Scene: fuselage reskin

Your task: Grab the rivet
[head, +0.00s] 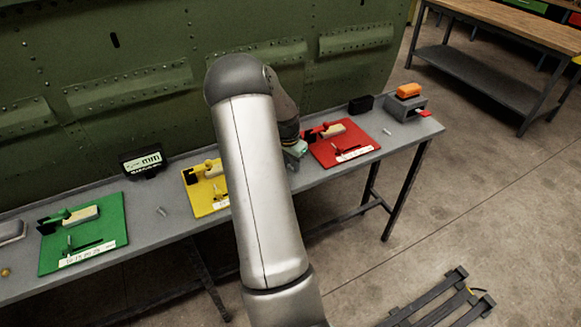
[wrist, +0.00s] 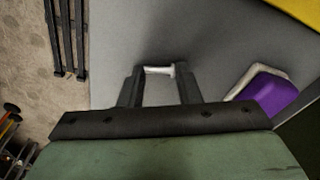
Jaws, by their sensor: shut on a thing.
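A small pale rivet (wrist: 159,70) lies across the space between the two fingertips of my gripper (wrist: 158,75) in the wrist view. The gripper's dark fingers are shut on it, one at each end, with the grey bench surface (wrist: 212,50) behind. In the head view my arm covers most of the gripper; only a pale green part of it (head: 296,149) shows beside the red mat. The rivet cannot be made out in the head view.
A red mat (head: 366,147), a yellow mat (head: 203,206) and a green mat (head: 112,236) with tools lie on the bench. A purple and white object (wrist: 268,92) is right of my gripper. A green riveted fuselage panel (head: 130,70) rises behind the bench.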

